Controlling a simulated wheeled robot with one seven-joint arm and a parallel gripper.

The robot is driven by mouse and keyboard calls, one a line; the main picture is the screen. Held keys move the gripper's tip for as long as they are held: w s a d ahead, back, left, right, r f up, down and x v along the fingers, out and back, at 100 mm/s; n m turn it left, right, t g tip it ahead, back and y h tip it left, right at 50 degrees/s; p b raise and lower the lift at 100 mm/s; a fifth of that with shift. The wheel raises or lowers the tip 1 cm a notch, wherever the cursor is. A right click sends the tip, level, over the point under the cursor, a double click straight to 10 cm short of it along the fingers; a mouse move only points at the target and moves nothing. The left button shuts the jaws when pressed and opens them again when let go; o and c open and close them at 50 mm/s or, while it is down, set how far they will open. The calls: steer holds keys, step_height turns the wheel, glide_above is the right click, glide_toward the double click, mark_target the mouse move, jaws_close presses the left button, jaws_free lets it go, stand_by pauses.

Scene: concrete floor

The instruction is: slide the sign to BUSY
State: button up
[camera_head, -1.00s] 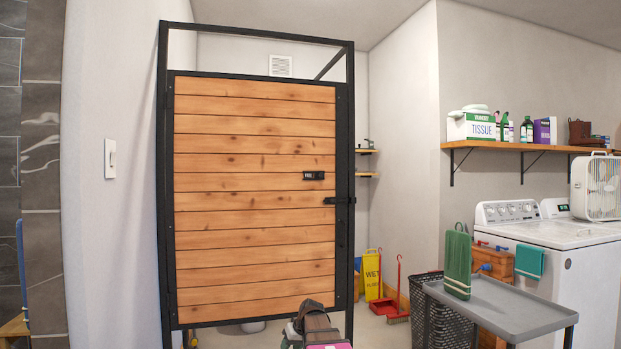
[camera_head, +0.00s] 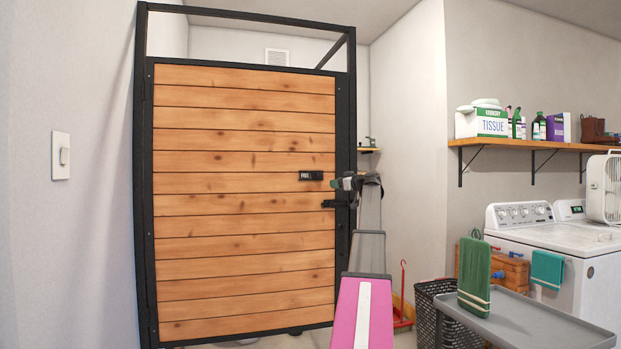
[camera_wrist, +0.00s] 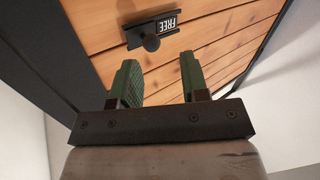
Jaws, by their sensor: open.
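A small black sign (camera_head: 311,175) is mounted on the wooden door (camera_head: 240,220), near its right edge. In the wrist view the sign (camera_wrist: 166,26) reads "FREE" in a white window. A dark round knob (camera_wrist: 150,43) sticks out beside the word. My gripper (camera_head: 340,184) is just right of the sign and a little lower in the head view. In the wrist view my gripper (camera_wrist: 160,72) is open, its two green fingers pointing toward the sign. The knob lies beyond the fingertips, and nothing is between the fingers.
At right are a grey cart (camera_head: 530,325) with a green towel (camera_head: 474,272), a black basket (camera_head: 428,305), a washer (camera_head: 520,222) and a wall shelf (camera_head: 500,143).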

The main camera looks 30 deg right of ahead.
steer(key=w+r, duration=0.1)
steer(key=w, duration=0.2)
steer(key=w+a+r, duration=0.1)
steer(key=w, duration=0.2)
steer(key=w+a+r, duration=0.1)
steer(key=w, duration=0.3)
steer(key=shift+w, duration=0.1)
steer(key=shift+a, duration=0.1)
jaws_close()
steer(key=shift+w+a, duration=0.25)
steer(key=shift+a, duration=0.8)
steer(key=shift+w+a, duration=0.2)
steer(key=shift+a, duration=0.8)
steer(key=shift+w+a, duration=0.25)
steer(key=shift+a, duration=0.8)
jaws_free()
steer(key=shift+a, duration=0.1)
glide_toward(321, 176)
steer(key=a, duration=0.2)
steer(key=w+a, duration=0.1)
steer(key=a, duration=0.2)
steer(key=shift+w+a+f, duration=0.1)
steer(key=shift+a, duration=0.2)
